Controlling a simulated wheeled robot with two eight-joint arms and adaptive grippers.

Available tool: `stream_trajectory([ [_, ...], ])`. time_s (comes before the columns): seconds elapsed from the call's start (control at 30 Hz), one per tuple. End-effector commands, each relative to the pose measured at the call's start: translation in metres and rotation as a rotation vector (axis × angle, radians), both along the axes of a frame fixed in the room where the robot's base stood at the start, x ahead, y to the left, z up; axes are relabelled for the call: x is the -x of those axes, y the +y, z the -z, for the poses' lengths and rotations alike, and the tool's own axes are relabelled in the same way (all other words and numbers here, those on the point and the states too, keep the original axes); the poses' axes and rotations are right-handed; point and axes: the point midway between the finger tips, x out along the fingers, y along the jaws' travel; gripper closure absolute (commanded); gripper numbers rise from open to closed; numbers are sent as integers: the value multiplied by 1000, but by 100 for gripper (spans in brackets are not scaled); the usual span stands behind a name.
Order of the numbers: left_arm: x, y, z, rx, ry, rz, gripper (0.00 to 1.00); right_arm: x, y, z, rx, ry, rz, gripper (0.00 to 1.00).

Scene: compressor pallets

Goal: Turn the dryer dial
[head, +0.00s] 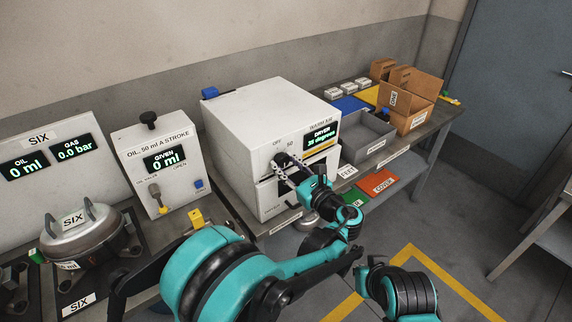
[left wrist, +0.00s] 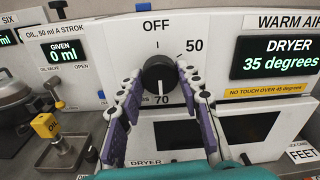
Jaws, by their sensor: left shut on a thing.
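The dryer (head: 262,120) is a white box on the bench with a black round dial (left wrist: 159,74) on its front. The dial has OFF above it, 50 at its upper right and 70 below; a white mark shows on its lower part, toward 70. The dryer display (left wrist: 277,58) reads 35 degrees. My left gripper (left wrist: 160,88) has its purple-padded fingers on either side of the dial and is shut on it. In the head view the left gripper (head: 285,170) reaches the dryer's front and partly hides the dial. My right gripper is not in view.
Left of the dryer stand the oil unit (head: 162,160) and a round metal compressor (head: 80,232). To the right are a grey tray (head: 366,138) and a cardboard box (head: 411,100). A label on the dryer warns of no touch over 45 degrees.

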Motion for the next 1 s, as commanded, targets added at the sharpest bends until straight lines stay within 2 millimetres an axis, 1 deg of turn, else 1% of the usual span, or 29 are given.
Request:
stream_trajectory([
  [0.4, -1, 1, -1, -9, 3, 0, 94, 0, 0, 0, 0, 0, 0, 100],
  [0.43, -1, 1, -1, -9, 3, 0, 62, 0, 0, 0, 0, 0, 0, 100],
  [0.47, -1, 1, -1, -9, 3, 0, 54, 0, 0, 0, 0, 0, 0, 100],
  [0.5, -1, 0, -1, -9, 3, 0, 44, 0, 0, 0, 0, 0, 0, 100],
  [0.83, 0, 0, -2, -6, 3, 0, 44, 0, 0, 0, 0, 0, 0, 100],
  [0.93, 0, 0, -11, -6, 3, 0, 44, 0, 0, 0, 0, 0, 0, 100],
  [1.0, 0, 0, -22, -6, 3, 0, 44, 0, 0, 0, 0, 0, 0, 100],
])
